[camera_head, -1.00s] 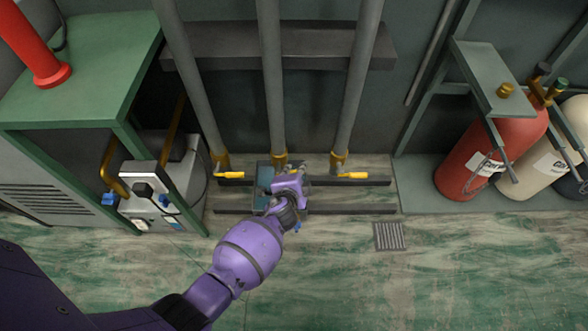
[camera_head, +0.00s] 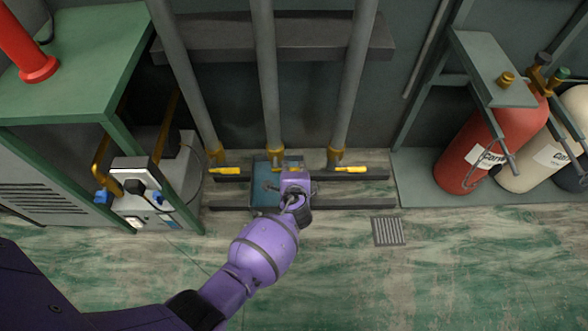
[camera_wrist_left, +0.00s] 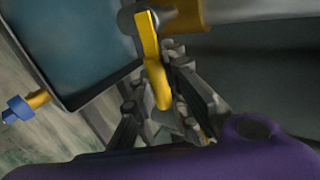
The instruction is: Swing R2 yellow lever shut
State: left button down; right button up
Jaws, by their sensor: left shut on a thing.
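Three grey pipes stand at the back wall with brass valves at their feet. In the head view my left gripper (camera_head: 294,180) is at the foot of the middle pipe (camera_head: 265,85), by its brass valve (camera_head: 276,157). In the left wrist view a yellow lever (camera_wrist_left: 152,62) hangs from a grey hub on the brass valve body (camera_wrist_left: 172,18). My left gripper (camera_wrist_left: 168,112) is shut on the lever's lower end. No R2 label is readable. My right gripper is not in view.
Similar yellow levers sit on the left valve (camera_head: 222,170) and right valve (camera_head: 350,169). A blue-grey tray (camera_head: 263,192) lies beneath. A boxed machine (camera_head: 150,195) stands left, a red cylinder (camera_head: 482,160) right. The floor in front is open, with a small grate (camera_head: 388,231).

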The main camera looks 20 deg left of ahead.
aim_at(294, 169)
pick_arm(q)
jog(key=shift+s+a+f, duration=0.1)
jog(key=shift+s+f, duration=0.05)
jog(key=c, duration=1.7)
grip_release()
jog(key=shift+r, duration=0.2)
notch_tip(294, 169, up, 10)
jog(key=shift+f, duration=0.1)
